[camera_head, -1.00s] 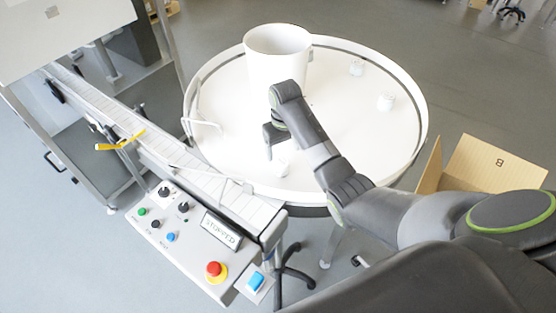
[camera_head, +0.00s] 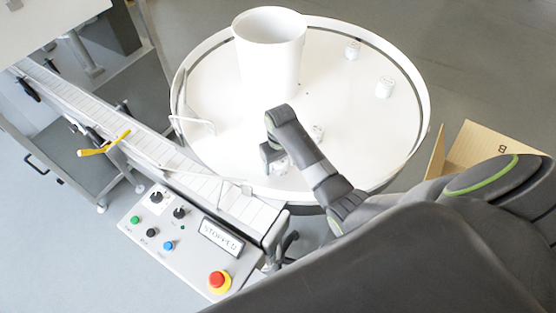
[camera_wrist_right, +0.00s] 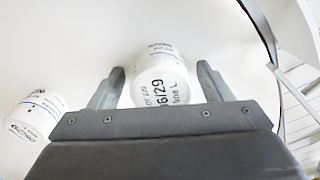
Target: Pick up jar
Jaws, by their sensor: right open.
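Several small white jars stand on the round white table (camera_head: 345,150). My right gripper (camera_head: 272,158) is low over the table's near part, at one jar (camera_head: 280,168). In the right wrist view the open fingers of this gripper (camera_wrist_right: 160,70) lie on either side of that jar (camera_wrist_right: 160,80), which has printed text on it. Gaps show between the fingers and the jar. A second jar (camera_wrist_right: 33,113) is left of the gripper there; a jar (camera_head: 317,132) also shows beside my arm in the head view. Two more jars (camera_head: 353,50) (camera_head: 384,87) stand farther right. My left gripper is not in view.
A tall white cylinder (camera_head: 270,60) stands at the table's back left. A conveyor (camera_head: 150,150) with a yellow-handled part (camera_head: 104,144) runs along the left. A control panel (camera_head: 185,240) reads STOPPED. A cardboard box (camera_head: 490,147) is at the right.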

